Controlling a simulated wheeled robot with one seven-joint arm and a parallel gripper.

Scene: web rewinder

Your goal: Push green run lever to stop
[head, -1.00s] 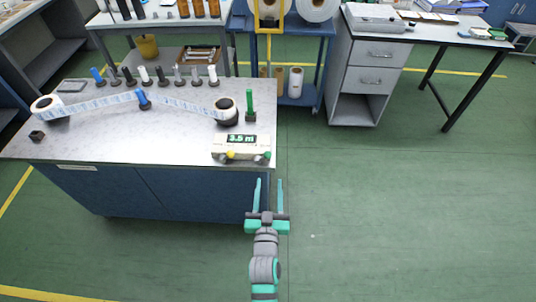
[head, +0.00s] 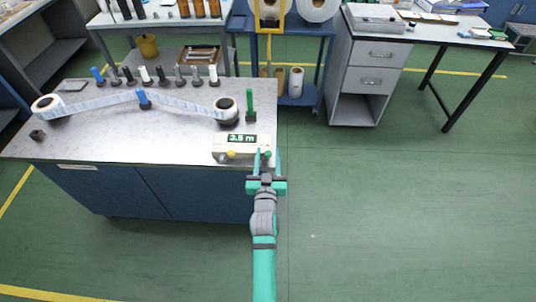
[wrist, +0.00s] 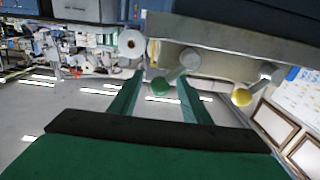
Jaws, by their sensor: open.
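The green run lever (head: 267,155) is a short grey stalk with a round green knob on the front right of the pale control box (head: 236,147). It also shows in the wrist view (wrist: 161,84). A yellow-knobbed lever (head: 231,154) stands to its left, and shows in the wrist view (wrist: 242,97). My gripper (head: 268,151) is open at the bench's front right corner. The wrist view shows the green knob between its two fingertips (wrist: 161,77); I cannot tell whether either finger touches it.
The grey bench top (head: 100,120) carries two rolls joined by a printed web (head: 110,103), several upright pegs and a green upright post (head: 250,106). The box display reads 3.5 m. The green floor to the right is clear.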

